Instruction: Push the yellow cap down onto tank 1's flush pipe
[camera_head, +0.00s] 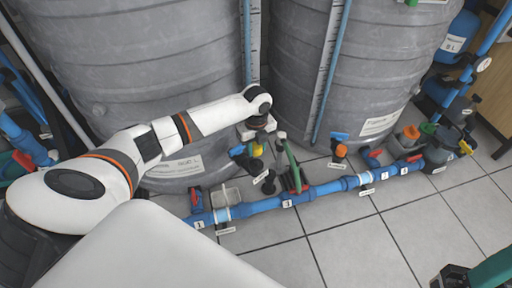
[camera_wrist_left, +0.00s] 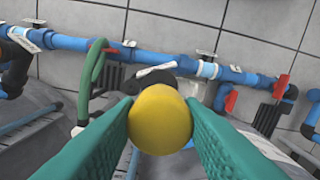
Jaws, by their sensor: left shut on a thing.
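The yellow cap (camera_head: 257,150) shows as a small patch just below my left gripper (camera_head: 258,138), by the foot of the left grey tank (camera_head: 150,60). In the left wrist view the yellow cap (camera_wrist_left: 160,119) sits between the two green fingers of my left gripper (camera_wrist_left: 162,122), which are shut on it. A black fitting (camera_wrist_left: 153,75) shows just beyond the cap. The cap hides what is directly under it, so I cannot tell whether it touches the flush pipe's end.
A blue pipe (camera_head: 265,206) runs along the tiled floor in front of the tanks. A green hose (camera_head: 292,165) curves up close to the gripper's right. An orange cap (camera_head: 341,150) stands by the right tank (camera_head: 350,60). Floor tiles in front (camera_head: 350,245) are clear.

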